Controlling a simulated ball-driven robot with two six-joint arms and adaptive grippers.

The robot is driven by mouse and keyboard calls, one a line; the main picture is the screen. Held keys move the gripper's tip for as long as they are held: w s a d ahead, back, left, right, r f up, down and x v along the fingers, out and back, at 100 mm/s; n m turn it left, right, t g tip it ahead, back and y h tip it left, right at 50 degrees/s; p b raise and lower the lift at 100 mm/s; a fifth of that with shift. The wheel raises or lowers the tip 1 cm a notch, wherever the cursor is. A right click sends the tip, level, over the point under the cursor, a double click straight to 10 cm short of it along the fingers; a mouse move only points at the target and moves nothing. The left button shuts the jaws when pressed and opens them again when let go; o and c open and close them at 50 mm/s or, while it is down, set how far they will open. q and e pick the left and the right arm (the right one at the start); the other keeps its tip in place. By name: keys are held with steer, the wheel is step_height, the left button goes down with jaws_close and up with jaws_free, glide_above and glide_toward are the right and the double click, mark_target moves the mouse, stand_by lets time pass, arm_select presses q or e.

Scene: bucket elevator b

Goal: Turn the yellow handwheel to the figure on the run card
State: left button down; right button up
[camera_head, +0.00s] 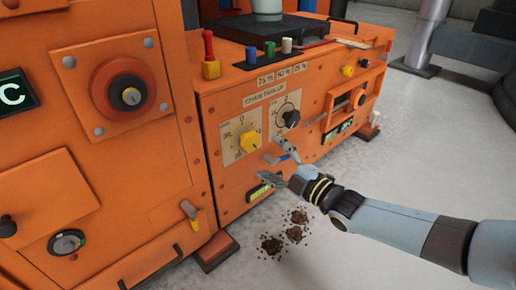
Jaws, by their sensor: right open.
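The yellow handwheel (249,142) is a small yellow knob on a pale dial plate (234,158), on the front of the orange cabinet under a "CHAIN TAKE-UP" label. Figures ring the dial; its exact setting is too small to read. My right gripper (269,160) is open and empty, just right of and below the handwheel. Its fingers point toward the cabinet front, and I see no contact with the handwheel. I cannot make out a run card for certain. My left gripper is out of view.
A black knob (291,118) on a second dial sits right of the handwheel. Small pegs (270,49) stand on the cabinet top. Brown crumbs (271,245) lie on the floor. A larger orange cabinet (110,190) stands left.

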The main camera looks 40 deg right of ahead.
steer(key=shift+s+d, duration=0.1)
steer(key=shift+s, duration=1.45)
